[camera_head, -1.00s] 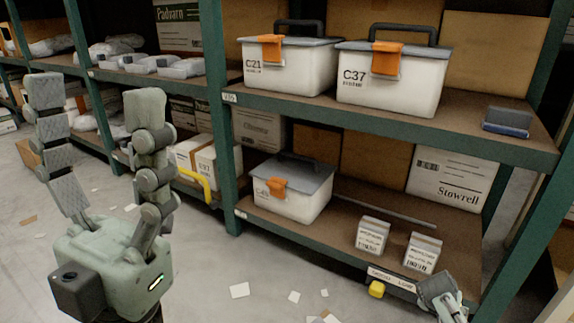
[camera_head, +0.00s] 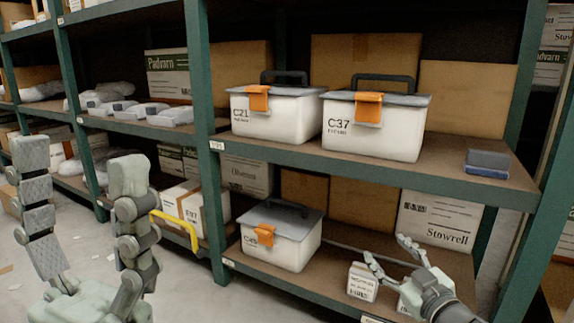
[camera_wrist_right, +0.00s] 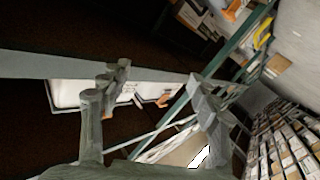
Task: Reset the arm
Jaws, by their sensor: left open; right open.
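My left gripper (camera_head: 79,165) stands at the lower left of the head view, fingers pointing up, wide apart and empty. My right gripper (camera_head: 387,250) reaches in from the lower right, in front of the lower shelf. Its fingers are spread with nothing held between them. It overlaps one small white carton in the picture, and a second small white carton (camera_head: 362,283) shows beside it. I cannot tell whether it touches either. In the right wrist view the open fingers (camera_wrist_right: 158,76) frame a green rack post and a white bin (camera_wrist_right: 68,95).
Lidded bins C21 (camera_head: 274,115) and C37 (camera_head: 372,126) sit on the upper shelf (camera_head: 468,178), beside a dark blue item (camera_head: 487,163). Another lidded bin (camera_head: 280,240) is on the lower shelf. A green post (camera_head: 209,165) divides the bays. A yellow handle (camera_head: 178,228) juts out left.

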